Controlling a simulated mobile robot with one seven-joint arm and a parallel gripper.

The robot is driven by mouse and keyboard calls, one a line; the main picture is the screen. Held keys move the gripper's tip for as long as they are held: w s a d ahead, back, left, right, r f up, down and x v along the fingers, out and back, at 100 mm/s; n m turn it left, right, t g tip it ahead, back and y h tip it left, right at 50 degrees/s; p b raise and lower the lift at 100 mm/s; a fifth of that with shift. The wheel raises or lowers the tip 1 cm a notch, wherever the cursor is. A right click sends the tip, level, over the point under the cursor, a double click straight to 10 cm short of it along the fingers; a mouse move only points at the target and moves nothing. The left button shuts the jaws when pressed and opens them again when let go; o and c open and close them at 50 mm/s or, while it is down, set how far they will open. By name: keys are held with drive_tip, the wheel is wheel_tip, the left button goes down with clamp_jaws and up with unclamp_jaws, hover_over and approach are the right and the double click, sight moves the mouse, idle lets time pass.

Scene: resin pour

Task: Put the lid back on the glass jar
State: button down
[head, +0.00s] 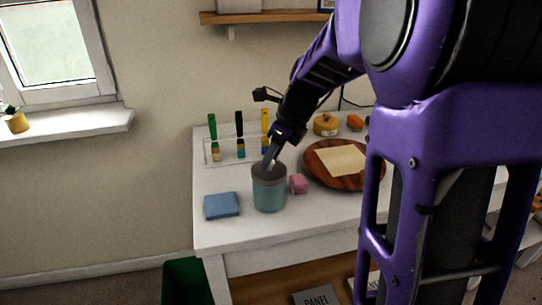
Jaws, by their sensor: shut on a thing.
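The glass jar (269,196) is a blue-green cylinder standing upright near the front of the white table. A grey lid (259,173) is at the jar's mouth and looks about level. I cannot tell whether it is fully seated or slightly above the rim. My gripper (269,163) reaches down from the upper right, directly over the jar, and is shut on the lid at its top middle. The fingertips and the part they grip are small and partly hidden.
A round wooden board (353,181) with a paper sheet is further right. Brushes (239,148) stand in a rack behind. The table's front left is clear.

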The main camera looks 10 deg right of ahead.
drive_tip(key=shift+c, duration=0.2)
unclamp_jaws()
idle(0.5)
drive_tip(key=shift+r+p, duration=3.55)
drive_tip(key=shift+p, duration=0.15)
drive_tip(key=shift+c, duration=0.3)
clamp_jaws()
